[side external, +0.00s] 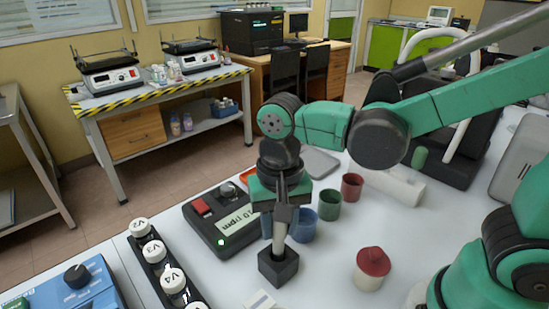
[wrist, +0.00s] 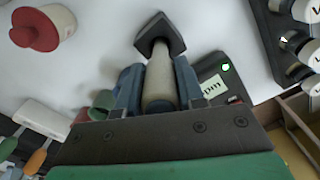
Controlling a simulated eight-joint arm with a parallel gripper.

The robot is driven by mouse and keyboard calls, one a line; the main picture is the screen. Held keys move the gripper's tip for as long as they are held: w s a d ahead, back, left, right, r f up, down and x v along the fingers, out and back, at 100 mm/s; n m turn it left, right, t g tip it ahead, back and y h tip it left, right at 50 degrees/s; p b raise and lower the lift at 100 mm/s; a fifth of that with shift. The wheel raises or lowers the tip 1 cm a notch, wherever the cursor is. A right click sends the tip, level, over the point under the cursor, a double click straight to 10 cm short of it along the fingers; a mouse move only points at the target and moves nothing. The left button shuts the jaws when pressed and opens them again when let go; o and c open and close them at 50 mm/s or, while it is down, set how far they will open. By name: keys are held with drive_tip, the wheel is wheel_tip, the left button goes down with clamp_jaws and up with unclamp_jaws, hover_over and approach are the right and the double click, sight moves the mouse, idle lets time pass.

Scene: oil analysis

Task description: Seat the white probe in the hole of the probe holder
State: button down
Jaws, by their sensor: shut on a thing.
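The white probe (wrist: 159,78), a pale rod, is clasped between the two blue-grey fingers of my gripper (wrist: 157,92) in the wrist view. In the side view my gripper (side external: 285,213) points down above the probe holder (side external: 278,266), a small black block on the white table. The lower part of the probe (side external: 279,240) reaches down to the holder's top and looks slightly tilted. In the wrist view the probe's far end meets the holder (wrist: 160,35). The hole is hidden, so I cannot tell whether the tip is inside it.
A black device with a red switch (side external: 222,216) stands left of the holder. Blue (side external: 303,226), green (side external: 329,204) and red (side external: 352,187) cups stand behind. A red-lidded jar (side external: 372,268) is to the right. A rack of white-capped bottles (side external: 160,262) is at left.

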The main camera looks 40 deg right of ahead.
drive_tip(key=shift+f, duration=0.55)
drive_tip(key=shift+f, duration=0.35)
drive_tip(key=shift+f, duration=0.15)
drive_tip(key=shift+c, duration=0.7)
unclamp_jaws()
drive_tip(key=shift+r, duration=3.5)
